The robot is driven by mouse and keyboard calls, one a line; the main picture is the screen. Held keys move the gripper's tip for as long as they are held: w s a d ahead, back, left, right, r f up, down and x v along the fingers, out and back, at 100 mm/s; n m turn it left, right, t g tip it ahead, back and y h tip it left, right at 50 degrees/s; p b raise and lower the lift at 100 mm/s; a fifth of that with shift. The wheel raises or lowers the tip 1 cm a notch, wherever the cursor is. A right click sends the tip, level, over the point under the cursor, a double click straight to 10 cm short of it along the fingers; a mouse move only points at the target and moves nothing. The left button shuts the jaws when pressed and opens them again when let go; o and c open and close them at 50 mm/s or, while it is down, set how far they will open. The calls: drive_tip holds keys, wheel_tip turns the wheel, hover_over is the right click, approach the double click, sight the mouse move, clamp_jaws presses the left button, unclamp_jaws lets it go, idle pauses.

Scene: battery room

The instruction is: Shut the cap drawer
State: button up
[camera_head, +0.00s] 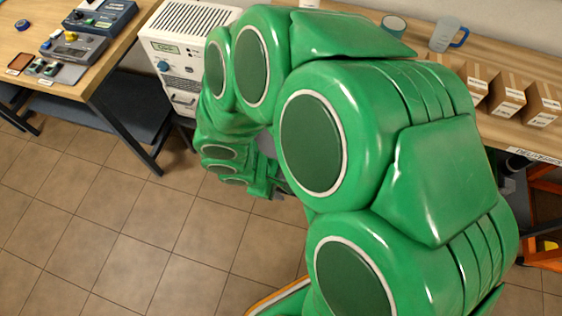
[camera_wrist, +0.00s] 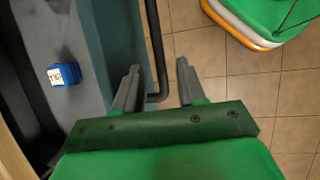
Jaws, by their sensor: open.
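The cap drawer (camera_wrist: 108,45) shows in the wrist view as an open grey tray with a teal front. A small blue block with a white label (camera_wrist: 64,75) lies inside it. A black bar handle (camera_wrist: 154,45) runs along the outside of the front. My gripper (camera_wrist: 159,66) is open, with one finger on each side of the handle's end as seen here. I cannot tell whether either finger touches it. In the head view my gripper (camera_head: 278,192) is mostly hidden behind my green arm, and the drawer cannot be made out there.
A white cabinet unit (camera_head: 176,50) stands left of my arm. A wooden bench (camera_head: 110,70) with devices is at the upper left. Cardboard boxes (camera_head: 507,97) and a blue-handled jug (camera_head: 446,35) stand on the right bench. The tiled floor (camera_head: 130,235) at lower left is clear.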

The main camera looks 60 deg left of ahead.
drive_tip(key=shift+w+d+f, duration=0.1)
drive_tip(key=shift+w+f, duration=0.15)
drive_tip(key=shift+f, duration=0.4)
clamp_jaws()
